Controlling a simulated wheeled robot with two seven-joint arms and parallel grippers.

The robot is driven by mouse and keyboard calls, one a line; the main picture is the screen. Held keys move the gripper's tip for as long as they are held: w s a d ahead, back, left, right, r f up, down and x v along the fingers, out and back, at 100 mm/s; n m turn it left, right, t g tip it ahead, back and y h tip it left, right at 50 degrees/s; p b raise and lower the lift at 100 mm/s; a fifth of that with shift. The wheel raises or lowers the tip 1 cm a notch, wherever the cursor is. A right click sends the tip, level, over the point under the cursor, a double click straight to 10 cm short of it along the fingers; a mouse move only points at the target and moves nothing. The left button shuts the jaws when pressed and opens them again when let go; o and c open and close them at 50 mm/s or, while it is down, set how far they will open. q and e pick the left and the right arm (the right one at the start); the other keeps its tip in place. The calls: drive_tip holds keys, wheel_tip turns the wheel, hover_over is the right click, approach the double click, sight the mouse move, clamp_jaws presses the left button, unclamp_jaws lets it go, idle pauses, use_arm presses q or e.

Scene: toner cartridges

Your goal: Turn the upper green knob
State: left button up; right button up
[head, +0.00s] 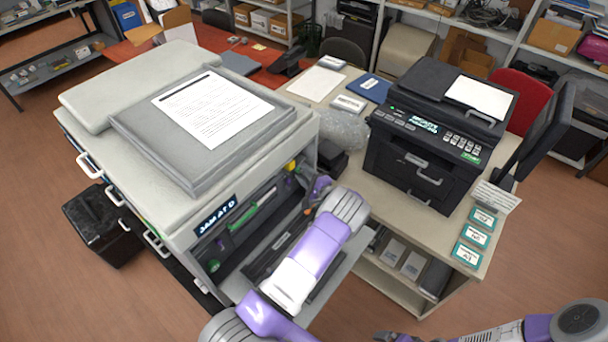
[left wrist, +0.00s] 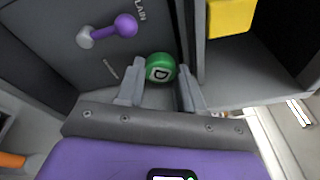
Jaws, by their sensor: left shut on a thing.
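The open front of the large grey copier (head: 190,215) shows at left in the head view. In the left wrist view a round green knob (left wrist: 160,68) with a pale mark on its face sits between the fingers of my left gripper (left wrist: 158,80), which is shut on it. In the head view my left gripper (head: 318,188) reaches into the right end of the opening, and the knob it holds is hidden. A second green knob (head: 213,265) shows low at the left of the opening. My right gripper (head: 395,337) is partly cut off at the bottom edge.
A purple lever (left wrist: 125,25) is left of the held knob in the left wrist view, with a yellow block (left wrist: 230,15) at upper right. A green bar (head: 258,208) lies inside the copier. A black printer (head: 430,150) stands on the table at right.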

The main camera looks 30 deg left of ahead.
use_arm(q)
drive_tip(key=shift+m+g+b, duration=0.3)
drive_tip(key=shift+m+b, duration=0.3)
drive_tip(key=shift+m, duration=0.3)
drive_tip(key=shift+r+m+h, duration=0.1)
drive_tip(key=shift+m+h, duration=0.3)
drive_tip(key=shift+m, duration=0.3)
drive_tip(key=o, duration=0.8)
drive_tip(key=shift+c, duration=0.2)
drive_tip(key=shift+d, duration=0.1)
drive_tip(key=b+v, duration=0.1)
drive_tip(key=v, duration=0.6)
drive_tip(key=shift+d+b, duration=0.2)
drive_tip(key=shift+b, duration=0.1)
